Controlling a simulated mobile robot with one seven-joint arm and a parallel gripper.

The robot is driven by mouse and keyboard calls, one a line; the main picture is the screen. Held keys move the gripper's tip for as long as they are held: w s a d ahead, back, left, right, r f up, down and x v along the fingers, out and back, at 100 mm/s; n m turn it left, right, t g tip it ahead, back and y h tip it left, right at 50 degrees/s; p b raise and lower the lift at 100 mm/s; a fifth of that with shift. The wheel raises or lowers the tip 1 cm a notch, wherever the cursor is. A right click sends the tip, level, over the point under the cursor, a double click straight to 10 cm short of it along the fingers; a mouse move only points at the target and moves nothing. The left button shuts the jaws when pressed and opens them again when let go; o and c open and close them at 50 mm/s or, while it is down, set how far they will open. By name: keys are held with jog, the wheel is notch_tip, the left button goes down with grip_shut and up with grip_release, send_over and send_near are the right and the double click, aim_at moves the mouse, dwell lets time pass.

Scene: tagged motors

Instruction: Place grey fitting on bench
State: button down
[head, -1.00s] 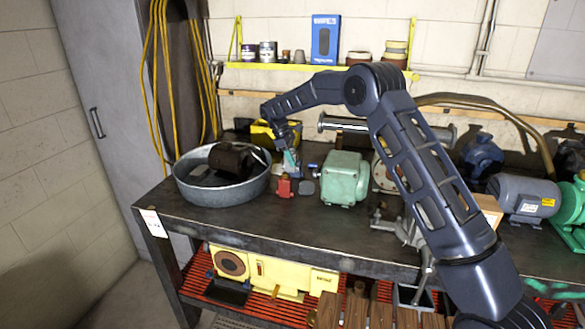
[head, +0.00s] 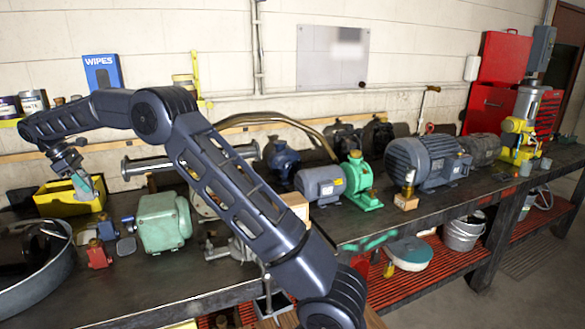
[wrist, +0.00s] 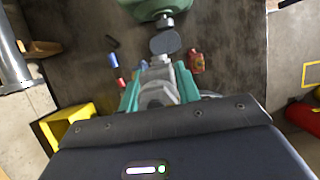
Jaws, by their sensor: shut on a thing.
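My gripper (head: 84,186) is at the left of the head view, over the bench (head: 190,280) beside the yellow bin (head: 58,202). In the wrist view its teal fingers (wrist: 158,88) are shut on a grey fitting (wrist: 157,76), a pale metal piece that shows between and just past the tips. In the head view the fitting is too small and too covered by the fingers to make out clearly. I cannot tell whether it touches the bench top.
A green gearbox (head: 164,222), a red fitting (head: 98,254) and a grey disc (head: 126,246) stand near the gripper. A round metal tub (head: 62,270) is at far left. Motors, including a large blue-grey one (head: 420,162), line the bench to the right.

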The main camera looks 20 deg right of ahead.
aim_at(83, 170)
jog(key=r, duration=0.3)
jog(key=shift+w+d+r, duration=0.2)
jog(key=shift+w+r, duration=0.05)
jog(key=shift+r, duration=0.15)
jog(key=w+d, duration=0.9)
jog(key=d, duration=0.8)
jog(key=w+d, duration=0.9)
jog(key=d, duration=0.7)
jog(key=w+d, duration=1)
jog(key=d, duration=0.7)
jog(key=s+d, duration=0.1)
jog(key=d, duration=3.2)
jog(key=s+d, duration=0.5)
jog(key=d, duration=0.8)
jog(key=s+d, duration=0.5)
jog(key=d, duration=0.8)
jog(key=f, duration=2.5)
jog(key=shift+w+a, duration=0.25)
jog(key=shift+a, duration=0.05)
